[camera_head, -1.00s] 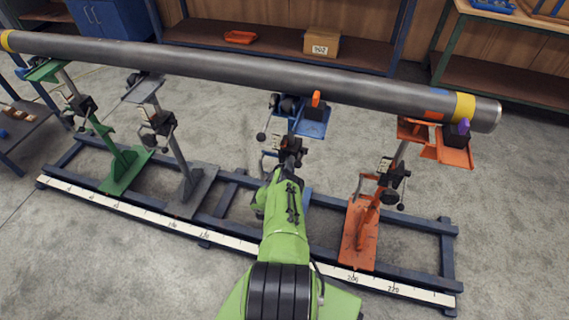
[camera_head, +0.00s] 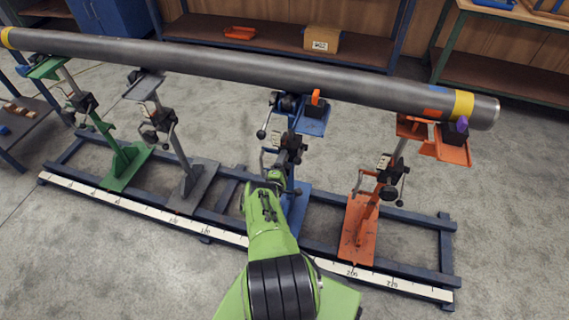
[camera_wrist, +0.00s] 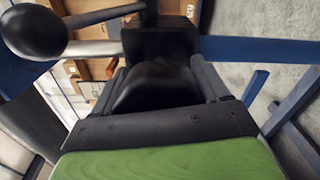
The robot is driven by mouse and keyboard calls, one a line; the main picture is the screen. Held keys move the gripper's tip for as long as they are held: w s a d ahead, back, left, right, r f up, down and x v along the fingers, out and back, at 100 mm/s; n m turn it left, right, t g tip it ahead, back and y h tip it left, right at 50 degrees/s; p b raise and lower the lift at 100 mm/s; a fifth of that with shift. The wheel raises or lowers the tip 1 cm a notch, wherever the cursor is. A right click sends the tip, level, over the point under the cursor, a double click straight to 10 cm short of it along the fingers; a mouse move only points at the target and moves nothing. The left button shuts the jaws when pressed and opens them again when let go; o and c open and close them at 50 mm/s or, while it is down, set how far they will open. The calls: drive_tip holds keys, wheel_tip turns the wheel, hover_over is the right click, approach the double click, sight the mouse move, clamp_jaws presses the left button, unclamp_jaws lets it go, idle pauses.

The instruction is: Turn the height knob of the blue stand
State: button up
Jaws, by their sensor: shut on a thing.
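The blue stand (camera_head: 297,200) stands on the rail under the long grey pipe (camera_head: 230,67), behind my arm in the head view. Its black height mechanism (camera_head: 290,150) is halfway up the post, with a crank arm at its left. In the wrist view my gripper (camera_wrist: 160,82) is shut on a black knob (camera_wrist: 155,92), its two fingers on either side of it. A black block (camera_wrist: 160,42) lies just beyond the knob. A black ball-ended handle (camera_wrist: 33,32) reaches in from the upper left. In the head view my gripper's fingertips are hidden behind my arm.
An orange stand (camera_head: 362,225) is to the right, and a grey stand (camera_head: 185,170) and a green stand (camera_head: 120,165) are to the left. A white scale strip (camera_head: 130,206) runs along the rail front. Shelves with a cardboard box (camera_head: 321,40) stand behind.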

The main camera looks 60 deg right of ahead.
drive_tip(key=shift+w+r+n, duration=0.1)
drive_tip(key=shift+w+n, duration=0.05)
drive_tip(key=shift+n, duration=0.35)
drive_tip(key=o, duration=1)
